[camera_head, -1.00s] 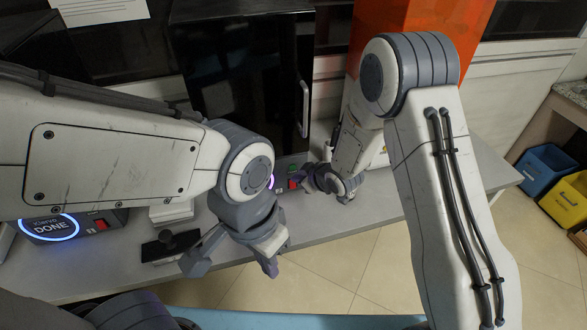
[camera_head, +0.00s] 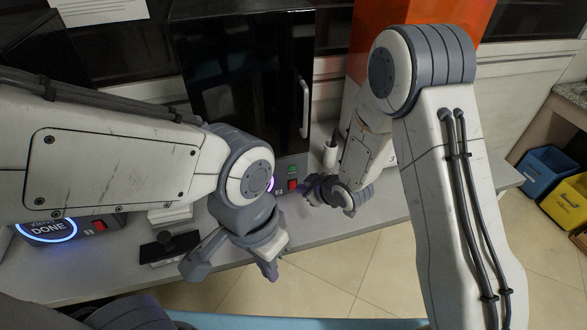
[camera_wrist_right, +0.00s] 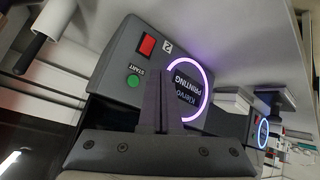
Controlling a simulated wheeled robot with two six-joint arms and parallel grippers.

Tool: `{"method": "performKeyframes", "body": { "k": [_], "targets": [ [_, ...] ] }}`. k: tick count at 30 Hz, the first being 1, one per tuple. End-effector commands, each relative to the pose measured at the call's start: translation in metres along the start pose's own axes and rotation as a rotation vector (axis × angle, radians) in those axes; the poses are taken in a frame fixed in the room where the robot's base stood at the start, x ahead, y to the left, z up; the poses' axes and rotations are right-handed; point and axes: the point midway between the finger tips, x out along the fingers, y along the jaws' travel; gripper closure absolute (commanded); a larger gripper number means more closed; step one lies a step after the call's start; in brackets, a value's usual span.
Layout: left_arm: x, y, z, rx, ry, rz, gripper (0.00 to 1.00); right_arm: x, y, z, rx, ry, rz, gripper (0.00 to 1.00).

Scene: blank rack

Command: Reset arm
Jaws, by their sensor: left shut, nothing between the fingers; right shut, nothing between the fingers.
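My left gripper (camera_head: 267,268) hangs over the front edge of the table in the head view, pointing down. It is shut with nothing in it. My right gripper (camera_head: 312,192) is further back, low over the table beside the control panel of the black machine. In the right wrist view its fingers (camera_wrist_right: 160,103) are together and empty, in front of a grey control box (camera_wrist_right: 125,62). That box has a purple ring reading PRINTING, a green START button (camera_wrist_right: 134,81), a red switch (camera_wrist_right: 147,44) and the number 2.
A black machine (camera_head: 243,85) with a vertical handle stands at the back. A second box (camera_head: 48,229) at the left has a blue ring reading DONE. A black object (camera_head: 170,246) lies on the grey table (camera_head: 100,272). Blue (camera_head: 545,172) and yellow (camera_head: 566,202) bins stand at right.

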Motion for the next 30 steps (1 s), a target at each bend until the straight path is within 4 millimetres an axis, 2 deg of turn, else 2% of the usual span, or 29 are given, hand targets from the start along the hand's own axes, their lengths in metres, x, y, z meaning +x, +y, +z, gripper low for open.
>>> {"method": "performKeyframes", "body": {
  "k": [8, 11, 13, 17, 20, 24, 27, 30],
  "targets": [
    [0.000, 0.000, 0.000, 0.000, 0.000, 0.000, 1.00, -0.003, -0.001, -0.002, 0.000, -0.009, 0.000, 1.00],
    [0.000, 0.000, 0.000, 0.000, 0.000, 0.000, 1.00, -0.016, -0.003, -0.011, 0.009, -0.052, 0.004, 1.00],
    [0.000, 0.000, 0.000, 0.000, 0.000, 0.000, 1.00, -0.034, -0.008, -0.018, 0.026, -0.111, 0.005, 1.00],
    [0.000, 0.000, 0.000, 0.000, 0.000, 0.000, 1.00, -0.086, -0.029, -0.028, 0.091, -0.258, -0.002, 1.00],
    [0.000, 0.000, 0.000, 0.000, 0.000, 0.000, 1.00, -0.135, -0.055, -0.027, 0.158, -0.376, -0.023, 1.00],
    [0.000, 0.000, 0.000, 0.000, 0.000, 0.000, 1.00, -0.206, -0.097, -0.016, 0.249, -0.532, -0.081, 1.00],
    [0.000, 0.000, 0.000, 0.000, 0.000, 0.000, 1.00, -0.250, -0.123, -0.005, 0.297, -0.623, -0.129, 1.00],
    [0.000, 0.000, 0.000, 0.000, 0.000, 0.000, 1.00, -0.281, -0.143, 0.005, 0.326, -0.691, -0.169, 1.00]
  ]
}}
